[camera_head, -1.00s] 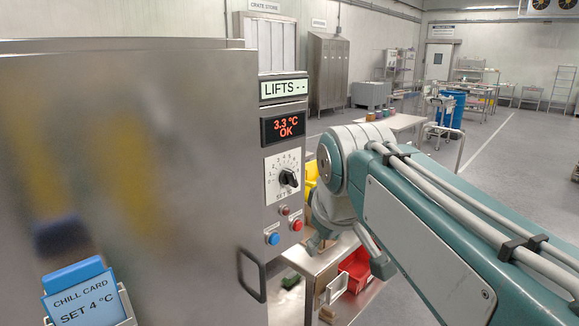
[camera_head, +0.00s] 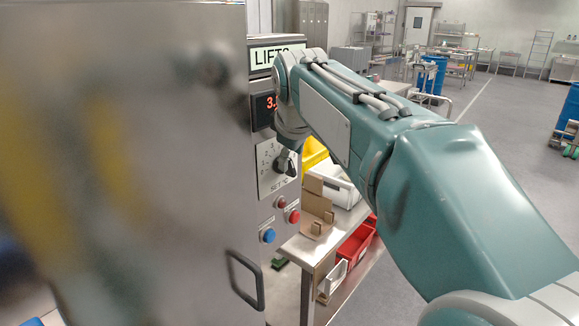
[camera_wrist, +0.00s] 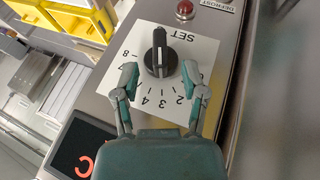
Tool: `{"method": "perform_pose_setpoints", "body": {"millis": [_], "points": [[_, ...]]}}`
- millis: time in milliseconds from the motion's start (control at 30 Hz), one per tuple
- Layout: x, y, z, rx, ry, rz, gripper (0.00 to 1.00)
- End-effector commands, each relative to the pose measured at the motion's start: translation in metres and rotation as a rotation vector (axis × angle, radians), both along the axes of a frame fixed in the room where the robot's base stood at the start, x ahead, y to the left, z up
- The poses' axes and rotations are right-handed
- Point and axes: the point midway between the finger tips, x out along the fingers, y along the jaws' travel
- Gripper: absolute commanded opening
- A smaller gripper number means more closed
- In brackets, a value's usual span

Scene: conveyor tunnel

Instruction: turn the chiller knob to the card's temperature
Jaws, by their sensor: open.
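The chiller knob (camera_wrist: 160,52) is black, with a ridged grip, on a white dial plate (camera_wrist: 134,56) whose numbers appear upside down in the wrist view. A pale line runs along its grip; I cannot tell which number it points to. My gripper (camera_wrist: 162,78) is open, its fingertips at either side of the knob's lower end, with no clear grip. The display (camera_head: 263,108) is partly covered by my arm. The chill card's text is out of view now; earlier it read SET 4 °C.
A red button (camera_head: 294,216) and a blue button (camera_head: 268,235) sit below the dial. The cabinet door handle (camera_head: 245,280) sticks out lower down. A bench (camera_head: 318,250) with a yellow bin (camera_head: 314,154) and cardboard stands right behind the panel.

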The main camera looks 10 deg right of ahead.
Motion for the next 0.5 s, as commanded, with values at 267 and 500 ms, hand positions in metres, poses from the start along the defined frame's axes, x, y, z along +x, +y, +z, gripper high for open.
{"method": "perform_pose_setpoints", "body": {"millis": [267,500], "points": [[0.020,-0.003,-0.035,0.000,0.002,-0.001,0.56],[0.024,-0.003,-0.039,0.001,0.000,-0.002,0.56]]}}
